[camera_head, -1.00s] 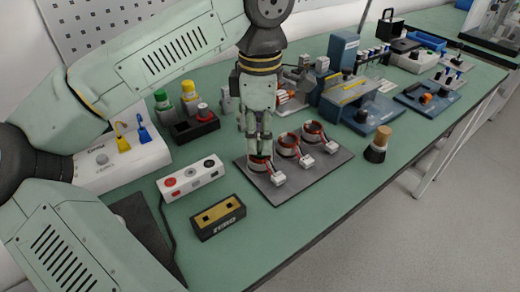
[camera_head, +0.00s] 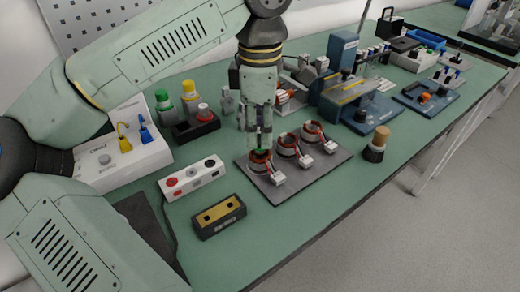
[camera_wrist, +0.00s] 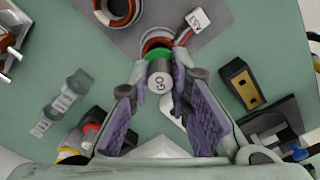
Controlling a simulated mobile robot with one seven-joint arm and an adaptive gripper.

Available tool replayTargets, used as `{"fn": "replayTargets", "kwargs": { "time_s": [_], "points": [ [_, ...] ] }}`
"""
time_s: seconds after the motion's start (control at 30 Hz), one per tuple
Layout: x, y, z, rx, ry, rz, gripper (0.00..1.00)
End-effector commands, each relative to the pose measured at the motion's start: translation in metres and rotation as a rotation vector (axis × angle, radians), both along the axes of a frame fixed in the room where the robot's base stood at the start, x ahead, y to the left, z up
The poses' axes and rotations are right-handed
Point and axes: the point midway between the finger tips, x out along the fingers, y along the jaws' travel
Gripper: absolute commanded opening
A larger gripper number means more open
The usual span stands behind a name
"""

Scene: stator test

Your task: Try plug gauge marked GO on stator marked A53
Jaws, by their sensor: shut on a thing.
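My gripper (camera_head: 261,142) points down over the nearest of three stators on a grey plate (camera_head: 262,188). In the wrist view my gripper (camera_wrist: 160,90) is shut on a plug gauge (camera_wrist: 160,83), a grey cylinder with "GO" on its end and a green ring (camera_wrist: 157,55) beyond. The green ring lies over the copper-wound stator (camera_wrist: 156,38), whose white tag (camera_wrist: 198,20) appears to read A53. This stator also shows in the head view (camera_head: 260,165). I cannot tell whether the gauge's far end is inside the bore or just above it; it is hidden.
Two more stators (camera_head: 288,145) (camera_head: 313,133) stand on the plate, farther right. A black block with a gold top (camera_head: 218,214) and a white button box (camera_head: 191,177) lie to the left. A wooden-handled tool (camera_head: 376,146) stands at the right.

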Motion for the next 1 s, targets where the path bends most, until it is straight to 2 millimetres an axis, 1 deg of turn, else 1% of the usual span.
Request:
{"fn": "replayTargets", "kwargs": {
  "time_s": [0.1,0.53,1.0],
  "points": [
    [0.000,0.000,0.004,0.000,0.000,0.000,0.00],
    [0.000,0.000,0.005,0.000,0.000,0.000,0.00],
    [0.000,0.000,0.018,0.000,0.000,0.000,0.00]
  ]
}}
